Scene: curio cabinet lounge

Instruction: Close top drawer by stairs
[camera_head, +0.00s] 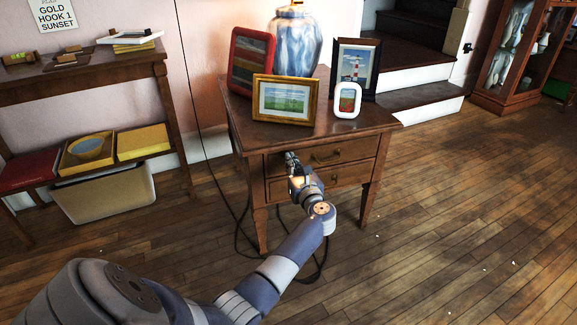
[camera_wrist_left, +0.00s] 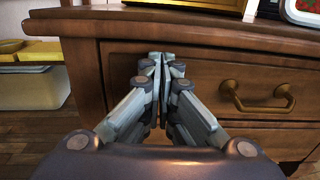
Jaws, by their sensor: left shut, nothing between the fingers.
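The top drawer (camera_head: 345,152) is in a small wooden side table (camera_head: 378,122) beside the stairs (camera_head: 400,92). Its front looks about flush with the table frame. It also shows in the left wrist view (camera_wrist_left: 215,68), with a brass handle (camera_wrist_left: 258,100) to the right of my gripper. My left gripper (camera_head: 291,157) is shut and empty. In the left wrist view its fingertips (camera_wrist_left: 157,60) are at the left part of the drawer front; I cannot tell whether they touch it. A lower drawer (camera_head: 345,175) sits beneath, partly hidden by my arm. My right gripper is not in view.
Picture frames (camera_head: 285,101) and a blue-white lamp (camera_head: 294,42) stand on the table top. A cord (camera_head: 213,178) runs down to the floor at left. A console table (camera_head: 95,69) stands at left, a glass cabinet (camera_head: 515,60) at right.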

